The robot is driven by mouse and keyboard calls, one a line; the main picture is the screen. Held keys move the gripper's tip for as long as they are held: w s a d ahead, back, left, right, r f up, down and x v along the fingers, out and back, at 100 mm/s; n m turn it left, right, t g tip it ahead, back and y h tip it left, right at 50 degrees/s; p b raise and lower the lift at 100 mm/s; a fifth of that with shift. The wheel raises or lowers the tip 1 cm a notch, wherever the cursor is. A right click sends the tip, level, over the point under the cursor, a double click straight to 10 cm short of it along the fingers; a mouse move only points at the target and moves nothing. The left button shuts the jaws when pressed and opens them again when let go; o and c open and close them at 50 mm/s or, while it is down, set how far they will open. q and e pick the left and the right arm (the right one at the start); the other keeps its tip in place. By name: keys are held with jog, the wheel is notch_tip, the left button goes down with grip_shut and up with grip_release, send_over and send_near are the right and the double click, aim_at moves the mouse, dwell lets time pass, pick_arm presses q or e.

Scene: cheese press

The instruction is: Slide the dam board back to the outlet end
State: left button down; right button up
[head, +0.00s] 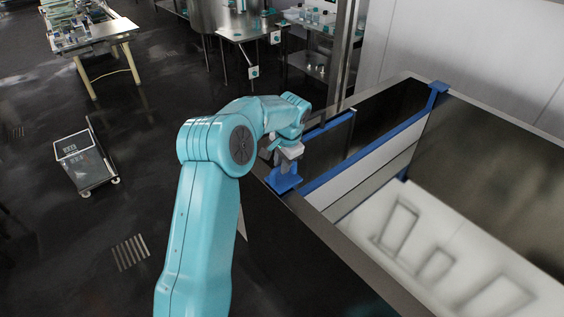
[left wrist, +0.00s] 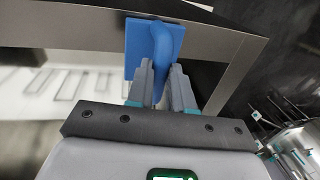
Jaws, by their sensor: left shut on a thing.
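The dam board (head: 365,158) is a long blue-edged board standing across the steel vat (head: 384,285), with blue end pieces at both walls. My left gripper (head: 284,160) is at its near-left end, over the blue handle (head: 285,182) at the vat's rim. In the left wrist view, my left gripper (left wrist: 162,85) has its two grey fingers on either side of the upright blue handle (left wrist: 163,42) and is shut on it. The exact contact is partly hidden by the fingers. My right gripper is not in view.
Right of the board, white curd (head: 440,235) with rectangular outlines lies in the vat. A second blue-topped strip (head: 328,126) lies beyond the board. A grey cart (head: 84,160) stands on the dark floor at left; steel tables (head: 253,27) stand at the back.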

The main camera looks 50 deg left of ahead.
pick_arm(q)
jog(key=shift+w+a+r, duration=0.1)
jog(key=shift+a+r, duration=0.15)
jog(key=c, duration=1)
grip_release()
jog(key=shift+f, duration=0.15)
jog(key=shift+d+r, duration=0.15)
jog(key=shift+r, duration=0.35)
jog(key=d+r, duration=0.1)
jog(key=r, duration=0.4)
jog(key=d+r, duration=0.1)
jog(key=r, duration=0.4)
jog(key=d+r, duration=0.1)
jog(key=r, duration=0.4)
jog(key=shift+s, duration=0.2)
